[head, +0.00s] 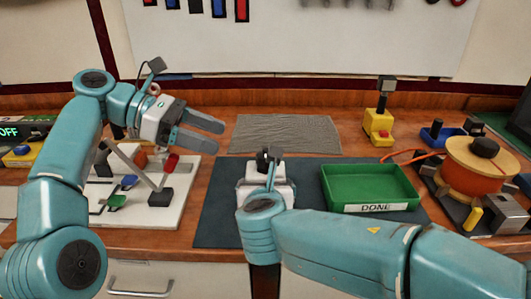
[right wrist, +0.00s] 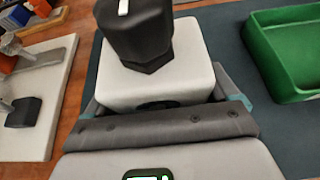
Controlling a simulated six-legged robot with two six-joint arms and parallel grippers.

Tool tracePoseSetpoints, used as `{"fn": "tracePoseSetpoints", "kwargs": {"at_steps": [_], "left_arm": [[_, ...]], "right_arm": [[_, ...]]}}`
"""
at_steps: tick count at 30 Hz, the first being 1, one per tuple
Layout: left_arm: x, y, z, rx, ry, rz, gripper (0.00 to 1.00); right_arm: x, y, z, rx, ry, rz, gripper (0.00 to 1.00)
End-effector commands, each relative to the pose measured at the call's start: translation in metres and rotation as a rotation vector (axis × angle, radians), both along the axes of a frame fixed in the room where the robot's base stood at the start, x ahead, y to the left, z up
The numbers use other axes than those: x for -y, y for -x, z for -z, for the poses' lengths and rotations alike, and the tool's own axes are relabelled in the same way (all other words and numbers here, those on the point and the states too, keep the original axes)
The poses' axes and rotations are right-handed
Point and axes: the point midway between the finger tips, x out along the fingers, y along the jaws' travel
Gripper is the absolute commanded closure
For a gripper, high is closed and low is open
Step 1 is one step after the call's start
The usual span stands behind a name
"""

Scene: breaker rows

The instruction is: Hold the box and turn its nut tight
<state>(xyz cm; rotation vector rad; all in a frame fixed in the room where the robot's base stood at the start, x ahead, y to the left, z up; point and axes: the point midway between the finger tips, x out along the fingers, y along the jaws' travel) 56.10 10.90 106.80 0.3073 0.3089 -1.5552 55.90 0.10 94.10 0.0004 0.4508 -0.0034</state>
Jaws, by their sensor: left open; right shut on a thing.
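A white box (right wrist: 165,82) with a black nut (right wrist: 140,35) on top stands upright on the dark mat (head: 215,215). The nut has a hexagonal lower part and a white mark on its top. My right gripper (right wrist: 165,102) is shut on the box, its fingers at the box's two sides. In the head view the box (head: 283,171) is partly hidden behind my right arm, and the nut (head: 268,157) shows above it. My left gripper (head: 218,136) is open and empty, up and left of the box, above the white board's right side.
A white board (head: 150,215) with levers and coloured parts lies left of the mat. A green tray (head: 370,187) marked DONE sits right of the box. A grey ribbed mat (head: 285,134) lies bare behind. A yellow device (head: 378,125) and orange spool (head: 478,175) stand farther right.

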Motion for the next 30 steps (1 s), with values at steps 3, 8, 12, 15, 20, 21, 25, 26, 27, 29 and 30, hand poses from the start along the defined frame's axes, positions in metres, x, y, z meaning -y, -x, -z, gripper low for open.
{"fn": "tracePoseSetpoints", "kwargs": {"at_steps": [3, 8, 12, 15, 20, 21, 25, 26, 27, 29, 30], "left_arm": [[0.009, 0.001, 0.003, -0.003, 0.0, 0.004, 0.37], [0.031, 0.002, 0.012, -0.005, 0.0, 0.004, 0.37], [0.06, 0.002, 0.024, -0.002, -0.001, 0.003, 0.37], [0.079, 0.002, 0.032, -0.002, -0.001, 0.002, 0.37], [0.099, 0.001, 0.041, -0.001, -0.001, 0.0, 0.37], [0.102, 0.001, 0.042, -0.002, 0.0, -0.001, 0.37], [0.108, 0.001, 0.045, -0.001, 0.0, -0.003, 0.37], [0.108, 0.001, 0.045, -0.001, 0.0, -0.003, 0.37], [0.108, 0.001, 0.045, -0.001, 0.0, -0.003, 0.37], [0.108, 0.001, 0.045, -0.001, 0.0, -0.003, 0.37], [0.108, 0.001, 0.045, -0.001, 0.0, -0.003, 0.37]], "right_arm": [[0.0, 0.0, -0.001, 0.002, 0.0, -0.001, 0.62], [0.0, 0.0, -0.001, 0.002, 0.0, 0.0, 0.62], [0.0, 0.0, -0.001, 0.002, 0.0, 0.0, 0.62], [0.0, 0.0, -0.001, 0.003, -0.001, 0.0, 0.62], [0.0, 0.0, -0.001, 0.003, -0.001, 0.0, 0.62], [0.0, 0.0, -0.001, 0.003, -0.001, 0.0, 0.62], [0.0, 0.0, -0.001, 0.003, -0.001, 0.0, 0.62], [0.0, 0.0, -0.001, 0.003, -0.001, 0.0, 0.62], [0.0, 0.0, -0.001, 0.003, -0.001, 0.0, 0.62], [0.0, 0.0, -0.001, 0.003, -0.001, 0.0, 0.62], [0.0, 0.0, -0.001, 0.003, -0.001, 0.0, 0.62]]}}
